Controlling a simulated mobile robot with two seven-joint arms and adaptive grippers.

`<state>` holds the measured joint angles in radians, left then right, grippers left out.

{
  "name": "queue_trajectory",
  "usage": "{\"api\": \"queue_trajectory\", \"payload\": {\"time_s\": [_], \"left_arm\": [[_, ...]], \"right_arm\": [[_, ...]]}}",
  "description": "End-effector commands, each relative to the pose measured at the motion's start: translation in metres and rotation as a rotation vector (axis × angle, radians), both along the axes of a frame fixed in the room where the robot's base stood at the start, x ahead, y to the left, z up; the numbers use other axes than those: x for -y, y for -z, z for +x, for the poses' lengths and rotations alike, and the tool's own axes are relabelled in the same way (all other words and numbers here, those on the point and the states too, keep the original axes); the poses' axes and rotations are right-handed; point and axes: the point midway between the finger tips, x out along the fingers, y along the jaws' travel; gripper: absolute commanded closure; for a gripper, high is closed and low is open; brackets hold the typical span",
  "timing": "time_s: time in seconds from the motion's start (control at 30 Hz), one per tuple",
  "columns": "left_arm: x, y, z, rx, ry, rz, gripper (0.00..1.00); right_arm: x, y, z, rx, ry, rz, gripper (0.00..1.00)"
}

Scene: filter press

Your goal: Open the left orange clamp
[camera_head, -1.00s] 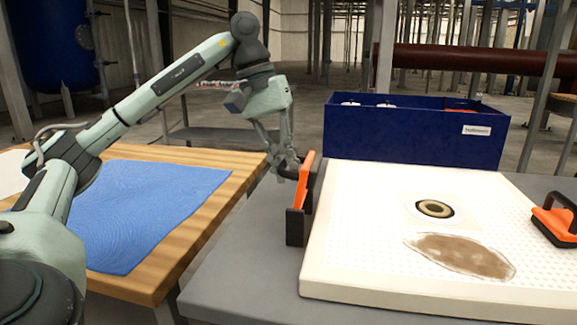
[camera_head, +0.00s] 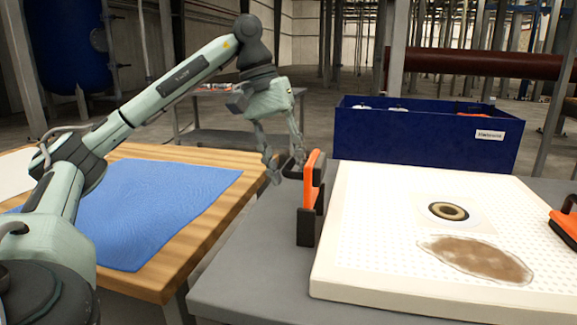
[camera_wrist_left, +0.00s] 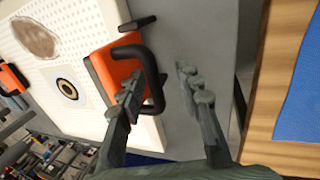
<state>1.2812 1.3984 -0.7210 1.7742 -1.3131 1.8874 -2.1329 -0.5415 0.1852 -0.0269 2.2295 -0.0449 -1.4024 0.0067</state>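The left orange clamp (camera_head: 313,182) stands upright on its black base at the left edge of the white perforated plate (camera_head: 350,255). In the left wrist view, the clamp (camera_wrist_left: 113,65) shows its black loop handle (camera_wrist_left: 152,75). My left gripper (camera_head: 284,168) is open just left of the handle. In the left wrist view, its fingers (camera_wrist_left: 165,88) are well apart; one overlaps the clamp and handle, the other is over the grey table. I cannot tell whether that finger touches the handle. My right gripper is out of view.
A second orange clamp (camera_head: 565,226) lies at the plate's right edge. The plate carries a round ring (camera_head: 448,212) and a brown stain (camera_head: 480,260). A blue box (camera_head: 420,140) stands behind. A wooden table with blue cloth (camera_head: 150,210) is left; grey tabletop (camera_head: 255,265) between is clear.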

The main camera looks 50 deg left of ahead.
Motion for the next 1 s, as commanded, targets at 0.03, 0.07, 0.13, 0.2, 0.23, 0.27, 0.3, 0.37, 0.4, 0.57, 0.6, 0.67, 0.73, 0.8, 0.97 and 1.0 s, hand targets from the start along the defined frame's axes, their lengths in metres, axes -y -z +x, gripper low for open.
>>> {"api": "queue_trajectory", "payload": {"time_s": [0.03, 0.07, 0.13, 0.2, 0.23, 0.27, 0.3, 0.37, 0.4, 0.57, 0.6, 0.67, 0.73, 0.8, 0.97, 1.0], "left_arm": [[0.001, 0.000, 0.000, 0.001, 0.001, -0.001, 0.66], [0.001, 0.000, 0.000, 0.001, 0.001, -0.001, 0.66], [0.001, 0.000, 0.000, 0.001, 0.002, -0.001, 0.66], [0.001, -0.001, 0.000, 0.002, 0.002, -0.001, 0.66], [0.001, -0.002, 0.000, 0.002, 0.002, -0.001, 0.66], [0.001, -0.003, 0.000, 0.002, 0.003, -0.001, 0.66], [0.000, -0.005, 0.000, 0.002, 0.003, -0.001, 0.66], [-0.001, -0.010, -0.001, 0.002, 0.002, -0.001, 0.66], [-0.002, -0.013, -0.001, 0.002, 0.002, -0.001, 0.66], [-0.005, -0.030, -0.004, 0.002, 0.003, -0.002, 0.66], [-0.006, -0.033, -0.004, 0.002, 0.003, -0.002, 0.66], [-0.008, -0.039, -0.005, 0.002, 0.003, -0.002, 0.66], [-0.010, -0.046, -0.006, 0.002, 0.002, -0.002, 0.66], [-0.011, -0.052, -0.007, 0.002, 0.002, -0.001, 0.66], [-0.016, -0.068, -0.010, 0.002, 0.002, -0.001, 0.66], [-0.017, -0.071, -0.010, 0.002, 0.002, -0.002, 0.66]], "right_arm": [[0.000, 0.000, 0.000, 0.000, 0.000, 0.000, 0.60], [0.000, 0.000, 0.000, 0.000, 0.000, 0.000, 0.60], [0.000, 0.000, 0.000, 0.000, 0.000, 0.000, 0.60], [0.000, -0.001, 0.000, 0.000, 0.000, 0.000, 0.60], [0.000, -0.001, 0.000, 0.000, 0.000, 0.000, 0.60], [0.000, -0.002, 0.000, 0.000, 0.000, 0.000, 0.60], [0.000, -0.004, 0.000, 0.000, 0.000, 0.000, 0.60], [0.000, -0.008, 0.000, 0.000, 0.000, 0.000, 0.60], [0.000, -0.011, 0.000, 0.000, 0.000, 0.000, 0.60], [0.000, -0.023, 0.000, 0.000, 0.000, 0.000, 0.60], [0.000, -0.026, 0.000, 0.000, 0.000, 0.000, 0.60], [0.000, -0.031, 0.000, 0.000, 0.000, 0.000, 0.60], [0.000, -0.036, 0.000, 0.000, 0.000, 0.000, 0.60], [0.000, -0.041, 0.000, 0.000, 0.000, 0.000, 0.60], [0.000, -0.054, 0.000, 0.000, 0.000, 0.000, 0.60], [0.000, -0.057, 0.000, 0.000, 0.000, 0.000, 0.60]]}}
